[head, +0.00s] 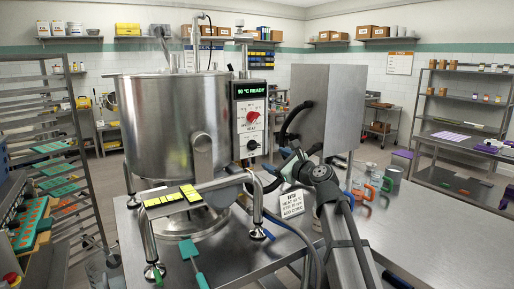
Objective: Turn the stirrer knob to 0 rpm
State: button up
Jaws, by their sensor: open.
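A tall steel kettle (160,125) stands on the bench at left of centre. On its right side is a control panel with a green display (250,90) reading "90 °C READY". A red knob (252,117) is in the upper part of the panel, with small lettering under it. A black knob (253,144) is below the red one; its exact pointer setting is too small to read. My gripper (276,161) is just right of and slightly below the black knob, open and apparently empty. Its fingertips are small and partly hidden, so I cannot tell whether they touch anything.
A card (292,205) with small print stands on the steel bench. A steel box (328,105) rises behind my arm. A tubular frame (200,187) with yellow pieces stands before the kettle. Coloured-handled jugs (372,187) are at right. The right bench (440,225) is mostly clear.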

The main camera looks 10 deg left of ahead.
aim_at(256, 146)
jog(key=w+a+m, duration=0.2)
jog(key=w+a, duration=0.1)
jog(key=w+a+m, duration=0.2)
jog(key=w+a, duration=0.1)
jog(key=w, duration=0.1)
jog(key=w+a+m, duration=0.2)
jog(key=w+a, duration=0.1)
jog(key=shift+w+a+r+t, duration=0.1)
jog(key=shift+w+r+t, duration=0.1)
jog(key=shift+r+t, duration=0.2)
jog(key=shift+c, duration=0.2)
dwell(0.3)
jog(key=c, duration=1)
